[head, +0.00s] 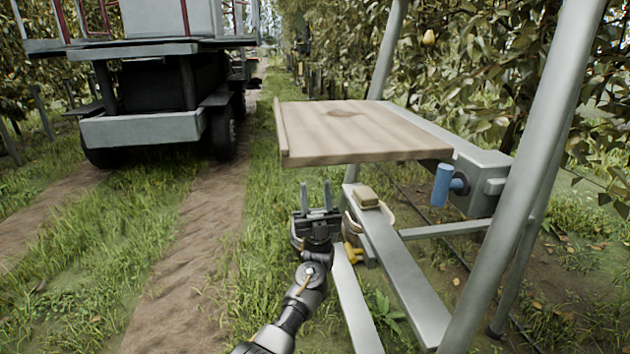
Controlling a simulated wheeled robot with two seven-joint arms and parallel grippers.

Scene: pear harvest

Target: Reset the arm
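My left gripper (315,196) is in the lower middle of the head view. Its two fingers point up and stand apart with nothing between them. It is in front of the wooden tabletop (360,135) and lower in the picture than its front edge. My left arm (300,295) reaches up to it from the bottom edge. My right arm and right gripper are not in view.
The wooden top sits on a grey metal frame (545,150) with a blue handle (442,185). A tan block (366,196) lies on a lower rail. A truck (150,120) stands at the left. A pear (429,38) hangs in the trees. Grass and a dirt track lie open left of the gripper.

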